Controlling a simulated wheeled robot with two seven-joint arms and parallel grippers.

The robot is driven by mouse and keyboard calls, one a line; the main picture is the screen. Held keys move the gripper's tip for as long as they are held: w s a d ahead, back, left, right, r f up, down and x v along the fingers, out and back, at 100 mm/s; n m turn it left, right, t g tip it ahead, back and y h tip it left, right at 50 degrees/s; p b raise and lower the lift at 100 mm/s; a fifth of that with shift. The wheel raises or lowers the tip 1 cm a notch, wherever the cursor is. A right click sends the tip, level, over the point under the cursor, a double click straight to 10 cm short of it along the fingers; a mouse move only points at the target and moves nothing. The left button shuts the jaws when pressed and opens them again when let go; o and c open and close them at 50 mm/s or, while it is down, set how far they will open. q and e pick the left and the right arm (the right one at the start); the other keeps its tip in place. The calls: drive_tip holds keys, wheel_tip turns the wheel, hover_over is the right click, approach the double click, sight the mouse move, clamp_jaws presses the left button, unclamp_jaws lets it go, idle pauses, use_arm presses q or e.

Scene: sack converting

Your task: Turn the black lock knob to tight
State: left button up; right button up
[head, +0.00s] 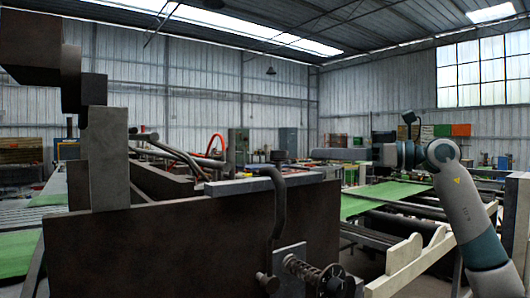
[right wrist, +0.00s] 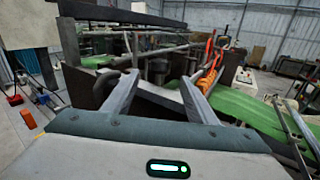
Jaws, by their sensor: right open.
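A black spoked knob (head: 332,280) sits at the end of a spring-wound rod, low at the front of the dark machine in the head view. My right gripper (head: 318,154) points left, above and apart from the spoked knob and to the right of the lever top. In the right wrist view its two fingers (right wrist: 160,88) are spread, with nothing held between them. My left gripper is not in view.
The machine's broad dark front panel (head: 150,245) fills the lower left, with a tall block (head: 108,158) standing on its left. A cream frame (head: 415,262) and a green table (head: 385,198) lie on the right.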

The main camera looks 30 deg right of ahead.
sight(274, 154)
use_arm(q)
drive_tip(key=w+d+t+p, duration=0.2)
drive_tip(key=p, duration=0.1)
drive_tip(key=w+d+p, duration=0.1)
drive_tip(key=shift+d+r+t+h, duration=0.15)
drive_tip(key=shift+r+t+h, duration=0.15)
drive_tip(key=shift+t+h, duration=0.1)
use_arm(e)
drive_tip(key=x, duration=1.6)
drive_tip(key=c, duration=1.1)
